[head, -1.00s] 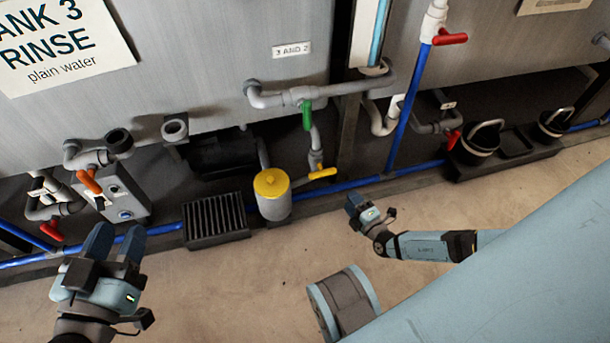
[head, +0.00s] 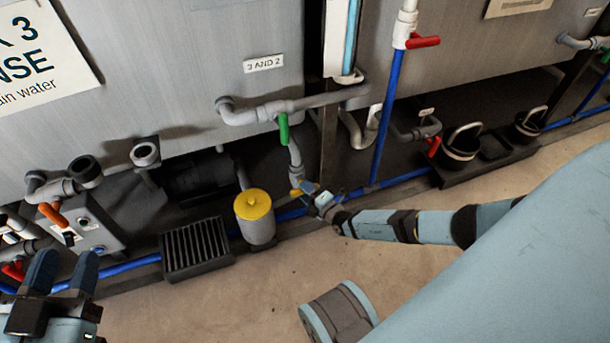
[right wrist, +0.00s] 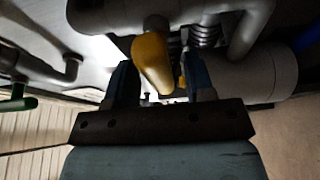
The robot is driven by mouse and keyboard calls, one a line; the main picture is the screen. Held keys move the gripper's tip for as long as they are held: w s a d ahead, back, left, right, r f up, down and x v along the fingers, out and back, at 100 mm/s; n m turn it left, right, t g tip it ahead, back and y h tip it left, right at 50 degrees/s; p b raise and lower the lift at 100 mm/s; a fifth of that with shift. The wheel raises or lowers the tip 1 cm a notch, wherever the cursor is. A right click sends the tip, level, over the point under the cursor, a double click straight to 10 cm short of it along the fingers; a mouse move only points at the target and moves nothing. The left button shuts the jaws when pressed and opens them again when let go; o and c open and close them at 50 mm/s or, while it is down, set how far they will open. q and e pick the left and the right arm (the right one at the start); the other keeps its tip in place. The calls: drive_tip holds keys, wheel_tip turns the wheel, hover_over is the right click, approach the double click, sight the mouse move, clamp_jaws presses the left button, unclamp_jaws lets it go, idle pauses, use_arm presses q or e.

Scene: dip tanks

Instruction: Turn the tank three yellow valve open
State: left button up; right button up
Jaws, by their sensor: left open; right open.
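The yellow valve handle (right wrist: 153,64) shows in the right wrist view, lying between the two fingers of my right gripper (right wrist: 162,82). The fingers are open, and I see no clear contact with the handle. In the head view my right gripper (head: 310,192) is at the yellow valve, low on the grey pipe beside the yellow-lidded canister (head: 254,207), and hides most of the handle. My left gripper (head: 60,275) is open and empty at the lower left, in front of the tank three wall (head: 180,70).
A green valve handle (head: 283,130) hangs above the yellow valve. An orange handle (head: 53,214) and a black grate (head: 196,246) are to the left. Red valves (head: 423,42) and black buckets (head: 461,145) are to the right. The floor in front is mostly clear.

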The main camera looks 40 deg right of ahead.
drive_tip(key=shift+w, duration=0.4)
drive_tip(key=shift+c, duration=0.5)
clamp_jaws()
